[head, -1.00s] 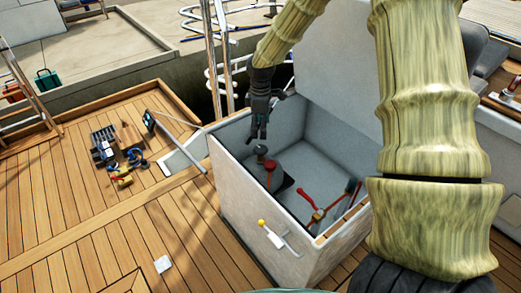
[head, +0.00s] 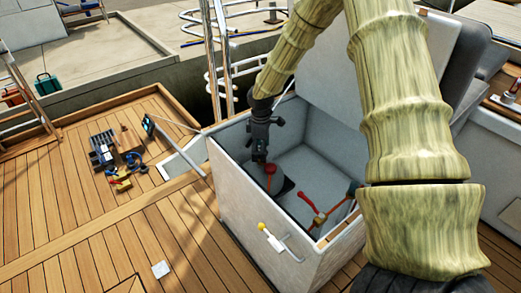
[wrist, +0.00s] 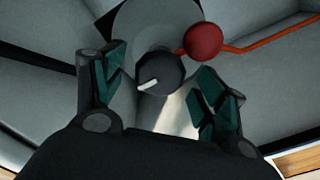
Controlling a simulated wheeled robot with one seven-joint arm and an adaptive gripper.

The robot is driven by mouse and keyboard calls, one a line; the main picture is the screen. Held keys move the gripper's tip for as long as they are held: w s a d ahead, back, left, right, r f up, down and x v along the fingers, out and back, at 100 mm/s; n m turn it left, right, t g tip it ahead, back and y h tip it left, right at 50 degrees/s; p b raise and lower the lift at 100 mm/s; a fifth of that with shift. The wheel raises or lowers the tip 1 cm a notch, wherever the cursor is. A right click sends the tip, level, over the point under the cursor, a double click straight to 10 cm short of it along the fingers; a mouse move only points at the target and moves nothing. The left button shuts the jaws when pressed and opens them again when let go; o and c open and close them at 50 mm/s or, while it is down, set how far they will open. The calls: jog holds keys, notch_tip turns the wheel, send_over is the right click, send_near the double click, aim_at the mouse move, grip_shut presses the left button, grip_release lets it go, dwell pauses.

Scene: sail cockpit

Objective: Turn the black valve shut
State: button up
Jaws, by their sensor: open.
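The black valve (wrist: 160,74) shows in the wrist view as a round dark knob with a white pointer mark aimed to the lower left. My gripper (wrist: 165,90) is open, with its two green-padded fingers on either side of the knob. I cannot tell whether the pads touch it. In the head view my gripper (head: 260,158) reaches down into the open white locker (head: 240,205) and hides the black valve. A red knob (wrist: 203,41) stands right beside the black one; it also shows in the head view (head: 270,170).
A red-handled fitting with branching arms (head: 320,217) lies to the right inside the locker. The locker lid (head: 340,70) stands raised behind. A yellow-tipped lever (head: 265,228) sticks out from the locker's front. Loose gear (head: 120,155) lies on the deck at left.

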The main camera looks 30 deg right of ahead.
jog(key=c, duration=1)
